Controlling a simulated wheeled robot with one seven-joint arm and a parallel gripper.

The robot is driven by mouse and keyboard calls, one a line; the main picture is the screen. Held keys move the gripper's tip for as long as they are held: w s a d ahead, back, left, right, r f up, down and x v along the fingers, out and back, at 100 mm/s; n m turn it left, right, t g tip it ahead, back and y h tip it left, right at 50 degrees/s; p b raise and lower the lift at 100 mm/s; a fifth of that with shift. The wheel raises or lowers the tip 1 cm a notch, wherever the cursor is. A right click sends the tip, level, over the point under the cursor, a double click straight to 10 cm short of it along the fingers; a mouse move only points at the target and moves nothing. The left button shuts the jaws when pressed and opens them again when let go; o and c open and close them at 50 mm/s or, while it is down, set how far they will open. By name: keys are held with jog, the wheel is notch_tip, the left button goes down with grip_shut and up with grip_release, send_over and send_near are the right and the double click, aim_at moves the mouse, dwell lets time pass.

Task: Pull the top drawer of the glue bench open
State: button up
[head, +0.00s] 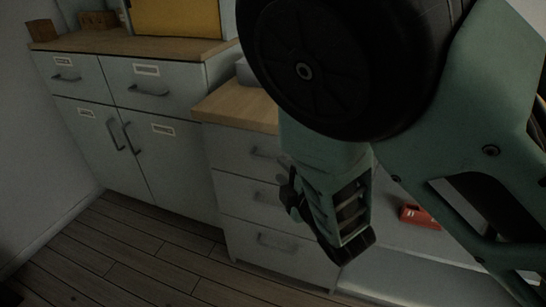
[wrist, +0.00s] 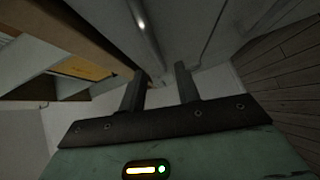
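A grey unit of three stacked drawers under a wooden top stands mid-picture in the head view; I take it for the glue bench. My gripper (head: 290,192) is in front of the drawers, right of the handles, at about the middle drawer's height in the picture. In the wrist view my gripper (wrist: 160,88) has its two dark fingers apart, with nothing seen held. A pale bar (wrist: 146,35), apparently a handle, lies beyond the fingertips; I cannot tell whether they touch.
A taller cabinet (head: 180,160) with drawers and doors adjoins on the left, bearing a yellow panel (head: 178,17) and wooden blocks (head: 97,20). A red object (head: 419,216) lies on a pale surface at right. The plank floor (head: 130,250) in front is clear.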

aim_at(274, 162)
jog(key=x, duration=0.6)
jog(key=shift+w, duration=0.15)
grip_shut()
